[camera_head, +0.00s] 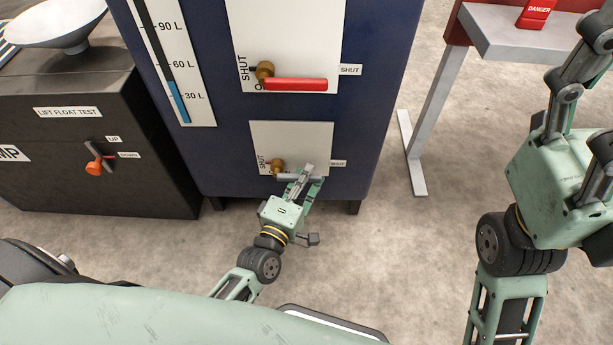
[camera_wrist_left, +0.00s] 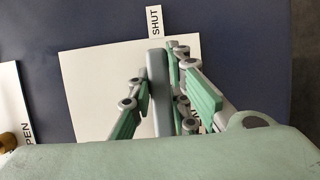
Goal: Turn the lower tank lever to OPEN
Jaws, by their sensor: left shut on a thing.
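The lower tank lever (camera_head: 289,177) is a grey bar on a brass pivot (camera_head: 277,166), on the lower white panel (camera_head: 290,136) of the blue tank. It lies about level, pointing right from the pivot, toward the SHUT tag (camera_head: 338,163) at right. My left gripper (camera_head: 303,180) is shut on the bar near its outer end. In the left wrist view the bar (camera_wrist_left: 159,92) stands between the two fingers, with the SHUT tag (camera_wrist_left: 154,22) beyond its end. The OPEN lettering of the lower panel is not readable. My right gripper (camera_head: 590,85) is raised at the right, partly cut off.
An upper lever with a red handle (camera_head: 295,84) sits above on the tank (camera_head: 380,60). A black box (camera_head: 120,180) with an orange-knobbed lever (camera_head: 94,168) stands left. A grey bench (camera_head: 500,40) stands right. The floor between is clear.

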